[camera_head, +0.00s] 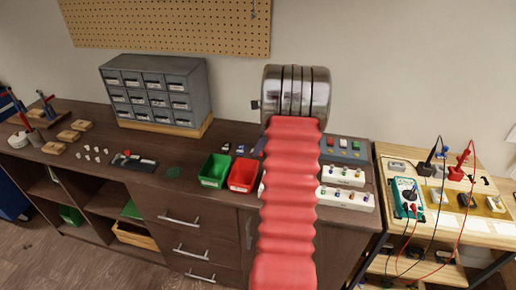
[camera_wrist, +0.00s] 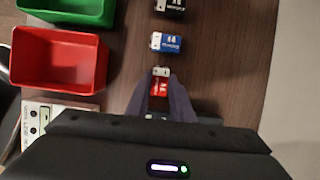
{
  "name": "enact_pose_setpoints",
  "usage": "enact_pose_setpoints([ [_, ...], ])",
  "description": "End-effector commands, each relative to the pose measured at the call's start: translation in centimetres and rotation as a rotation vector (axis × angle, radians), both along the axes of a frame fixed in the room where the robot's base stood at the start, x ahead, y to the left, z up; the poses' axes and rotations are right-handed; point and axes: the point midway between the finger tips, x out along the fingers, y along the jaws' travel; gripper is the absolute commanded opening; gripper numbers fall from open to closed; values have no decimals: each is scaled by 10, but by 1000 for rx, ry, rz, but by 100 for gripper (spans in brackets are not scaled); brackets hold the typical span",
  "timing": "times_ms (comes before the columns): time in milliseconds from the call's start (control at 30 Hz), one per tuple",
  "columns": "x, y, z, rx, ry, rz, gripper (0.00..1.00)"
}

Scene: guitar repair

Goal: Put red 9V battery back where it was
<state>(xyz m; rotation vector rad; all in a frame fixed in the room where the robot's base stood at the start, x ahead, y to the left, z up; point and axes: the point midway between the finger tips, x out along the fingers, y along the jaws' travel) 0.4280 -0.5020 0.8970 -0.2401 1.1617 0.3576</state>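The red 9V battery (camera_wrist: 159,86) is between the two fingers of my gripper (camera_wrist: 160,76) in the wrist view. Its terminal end points up in the picture, and the fingers appear to press on its sides. I cannot tell whether it touches the table or hangs just above it. A blue 9V battery (camera_wrist: 169,44) lies crosswise just beyond the fingertips, apart from the red one. A black battery (camera_wrist: 170,6) lies beyond that, cut by the top edge. In the head view my arm hides the gripper and the red battery.
A red bin (camera_wrist: 58,89) and a green bin (camera_wrist: 75,18) stand left of the batteries; a white box (camera_wrist: 40,112) is below the red bin. Bare dark wood (camera_wrist: 228,50) is right of the batteries. A grey drawer cabinet (camera_head: 155,64) stands farther left at the wall.

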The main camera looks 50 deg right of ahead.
Motion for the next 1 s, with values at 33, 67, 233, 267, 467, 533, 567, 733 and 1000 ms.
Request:
enact_pose_setpoints([
  [33, 0, 0, 0, 0, 0, 0, 24],
  [67, 0, 0, 0, 0, 0, 0, 26],
  [233, 0, 0, 0, 0, 0, -1, 38],
  [267, 0, 0, 0, 0, 0, -1, 39],
  [467, 0, 0, 0, 0, 0, -1, 39],
  [533, 0, 0, 2, 0, 0, -1, 39],
  [567, 0, -1, 3, 0, 0, -1, 39],
  [733, -5, -3, 15, -1, -1, -3, 39],
  [1000, -21, -10, 56, -3, -1, -2, 39],
])
